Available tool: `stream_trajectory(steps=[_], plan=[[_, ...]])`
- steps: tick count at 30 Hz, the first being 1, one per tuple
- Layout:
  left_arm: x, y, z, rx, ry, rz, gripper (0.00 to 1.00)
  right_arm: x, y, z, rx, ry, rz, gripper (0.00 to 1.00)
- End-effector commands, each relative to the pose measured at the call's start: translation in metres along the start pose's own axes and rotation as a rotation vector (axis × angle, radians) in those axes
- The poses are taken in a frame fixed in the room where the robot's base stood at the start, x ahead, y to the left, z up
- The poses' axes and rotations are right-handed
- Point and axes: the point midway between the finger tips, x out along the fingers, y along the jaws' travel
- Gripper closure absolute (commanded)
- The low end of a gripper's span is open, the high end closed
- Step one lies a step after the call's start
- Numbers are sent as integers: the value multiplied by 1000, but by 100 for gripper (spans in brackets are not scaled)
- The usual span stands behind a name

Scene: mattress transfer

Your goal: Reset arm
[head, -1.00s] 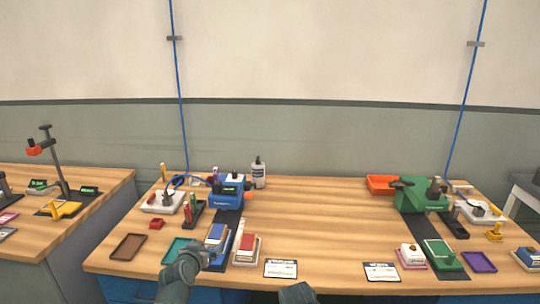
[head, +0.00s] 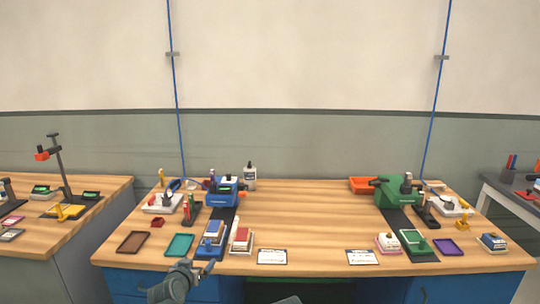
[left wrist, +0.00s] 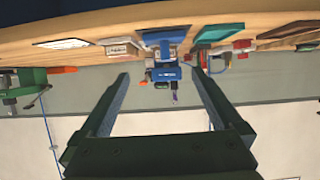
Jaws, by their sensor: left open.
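My left gripper (head: 193,266) is at the front edge of the wooden table (head: 310,230) in the head view, in front of the blue device. In the left wrist view its two fingers (left wrist: 160,85) are spread wide with nothing between them. That view appears upside down, with the table edge along the top and the blue device (left wrist: 165,72) beyond the fingertips. My right gripper cannot be made out; only a grey piece of mine shows at the bottom edge of the head view.
A blue device (head: 222,192) and a green device (head: 395,190) stand on the table. Brown (head: 133,242), teal (head: 179,246) and purple (head: 447,247) trays lie near its front. An orange bin (head: 363,185) sits at the back. The table's middle is mostly clear. Another table (head: 100,215) stands left.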

Motion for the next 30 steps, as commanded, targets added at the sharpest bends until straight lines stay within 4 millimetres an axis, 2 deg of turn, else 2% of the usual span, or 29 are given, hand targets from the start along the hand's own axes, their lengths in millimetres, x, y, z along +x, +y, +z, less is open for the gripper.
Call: stream_trajectory(steps=[11, 17, 20, 24, 27, 30], plan=[[-14, 59, 21, 38, -192, 109, 0, -23, 2, 1, 0, 0, 0, 50], [-39, 107, 46, 83, -396, 183, 0, -44, 4, 2, 0, 0, 0, 50], [-63, 132, 62, 116, -535, 211, 0, -58, 6, 3, 0, 0, 0, 50], [-114, 163, 86, 186, -785, 214, 0, -84, 8, 5, 1, 0, 0, 50], [-155, 174, 100, 239, -959, 178, 0, -99, 10, 6, 1, 0, 0, 50], [-186, 177, 107, 277, -1080, 129, 0, -108, 10, 6, 1, 0, 0, 50]])
